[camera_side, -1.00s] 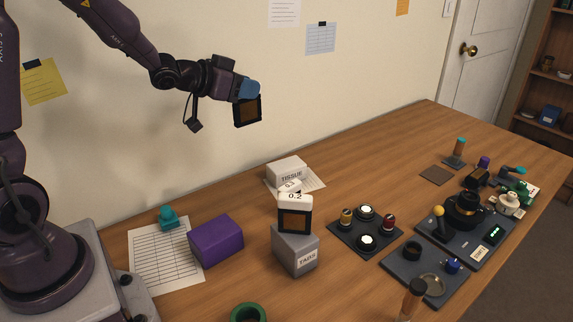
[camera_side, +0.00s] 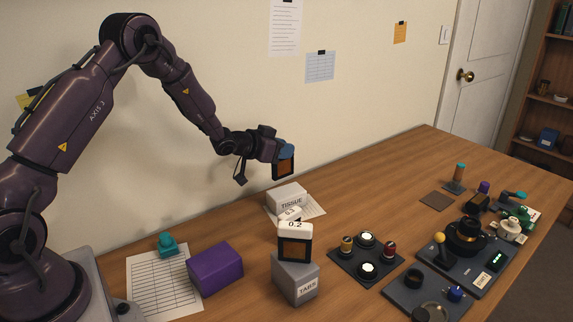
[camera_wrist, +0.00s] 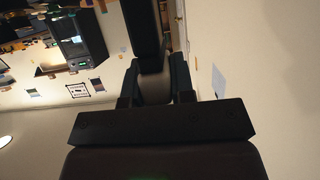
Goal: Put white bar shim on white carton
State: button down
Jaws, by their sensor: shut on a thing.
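My gripper (camera_side: 279,150) is shut on a shim with a blue bar (camera_side: 286,151) and a dark-framed orange window, hanging in the air above and behind the white carton marked TISSUE (camera_side: 287,197). In the wrist view, dark fingers flank a blurred grey piece (camera_wrist: 155,90). A white bar shim (camera_side: 295,230) marked 0.2, with an orange window in a dark frame, is upright at the top of the grey TABS box (camera_side: 296,285). Another white piece (camera_side: 290,213) with a marking shows behind it, partly hidden, in front of the white carton.
A purple box (camera_side: 215,268) and a teal object (camera_side: 167,245) are at the left, by a lined sheet (camera_side: 150,285). A dark tray (camera_side: 365,275) with several round parts lies to the right. More trays and tools crowd the far right. The wall runs behind the table.

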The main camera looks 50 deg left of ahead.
aim_at(286, 164)
jog(key=shift+w+a+f, duration=0.2)
jog(key=shift+w+f, duration=0.4)
jog(key=shift+f, duration=0.15)
jog(key=shift+w+a+f, duration=0.1)
jog(key=shift+w+f, duration=0.05)
jog(key=shift+f, duration=0.8)
jog(key=shift+w+f, duration=0.1)
jog(key=shift+f, duration=0.8)
jog(key=shift+f, duration=0.1)
jog(key=c, duration=1)
grip_release()
jog(key=shift+f, duration=0.1)
